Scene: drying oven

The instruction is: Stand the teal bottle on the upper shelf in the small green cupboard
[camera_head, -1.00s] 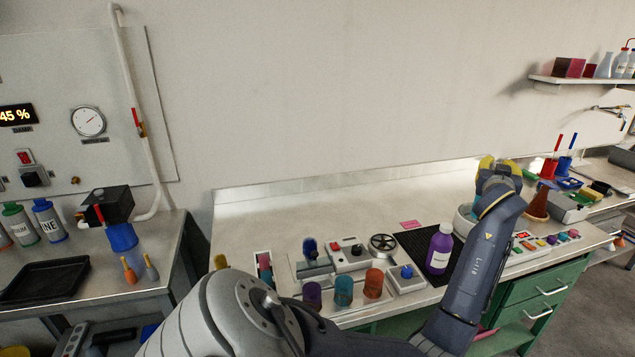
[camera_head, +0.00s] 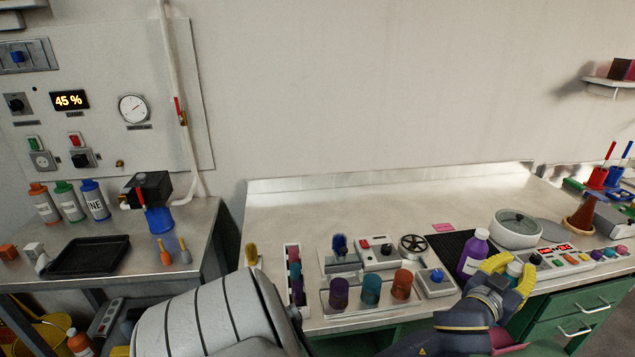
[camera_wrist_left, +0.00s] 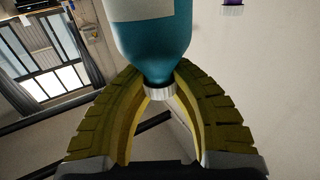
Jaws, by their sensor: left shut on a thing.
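My left gripper (camera_head: 511,275), with yellow fingers, is shut on the teal bottle (camera_head: 515,268) near the front edge of the bench. The fingers and hand hide most of the bottle in the head view. In the left wrist view, the teal bottle (camera_wrist_left: 155,45) has a pale label and a white ribbed cap, and the yellow fingers close around its neck end. The front of the bench has green drawers (camera_head: 572,318) at the right. I cannot make out the small green cupboard or its upper shelf. My right gripper is not in view.
A purple bottle (camera_head: 473,254) stands on the black mat just left of my gripper. A white round pot (camera_head: 515,232) is behind, and a button panel (camera_head: 565,258) lies to the right. Coloured cups (camera_head: 370,290) stand at the bench front. The rear middle of the bench is clear.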

